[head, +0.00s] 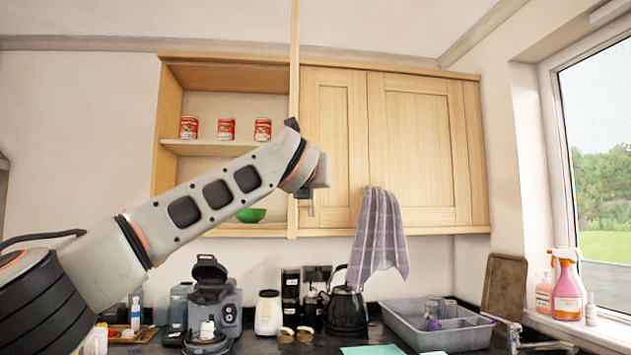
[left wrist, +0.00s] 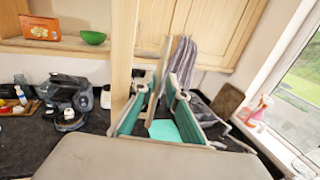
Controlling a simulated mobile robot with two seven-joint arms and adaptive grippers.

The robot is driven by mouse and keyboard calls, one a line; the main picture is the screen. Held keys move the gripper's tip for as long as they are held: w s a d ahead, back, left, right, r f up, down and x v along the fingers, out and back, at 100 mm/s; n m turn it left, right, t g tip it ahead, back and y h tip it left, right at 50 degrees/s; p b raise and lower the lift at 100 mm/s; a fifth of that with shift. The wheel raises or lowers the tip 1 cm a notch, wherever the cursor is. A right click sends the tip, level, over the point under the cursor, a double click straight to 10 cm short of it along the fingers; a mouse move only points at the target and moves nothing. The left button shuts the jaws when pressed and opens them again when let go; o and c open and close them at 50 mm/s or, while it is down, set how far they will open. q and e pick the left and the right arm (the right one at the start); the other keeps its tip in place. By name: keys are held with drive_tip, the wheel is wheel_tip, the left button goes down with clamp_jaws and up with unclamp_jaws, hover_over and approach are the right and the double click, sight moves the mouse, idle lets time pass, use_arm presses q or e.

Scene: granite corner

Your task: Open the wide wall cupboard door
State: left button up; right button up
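The wide wall cupboard door (head: 294,90) stands swung out toward me, seen nearly edge-on as a tall thin wooden panel. It also shows in the left wrist view (left wrist: 123,60). The cupboard (head: 172,110) behind it is exposed, with its shelves in sight. My left gripper (head: 312,198) is just right of the panel, partly hidden by its own wrist. In the left wrist view, its teal-padded fingers (left wrist: 163,92) are apart, with a slim pale bar showing near the tips; I cannot tell whether they touch it. My right gripper is out of sight.
Red cans (head: 226,129) stand on the upper shelf (head: 210,147); a green bowl (head: 251,215) and an orange box (left wrist: 40,27) are below. A towel (head: 378,232) hangs by the shut right-hand doors (head: 418,150). A kettle (head: 345,311) and grey basin (head: 440,330) occupy the counter.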

use_arm(q)
drive_tip(key=s+a, duration=0.2)
drive_tip(key=s, duration=1)
idle(0.3)
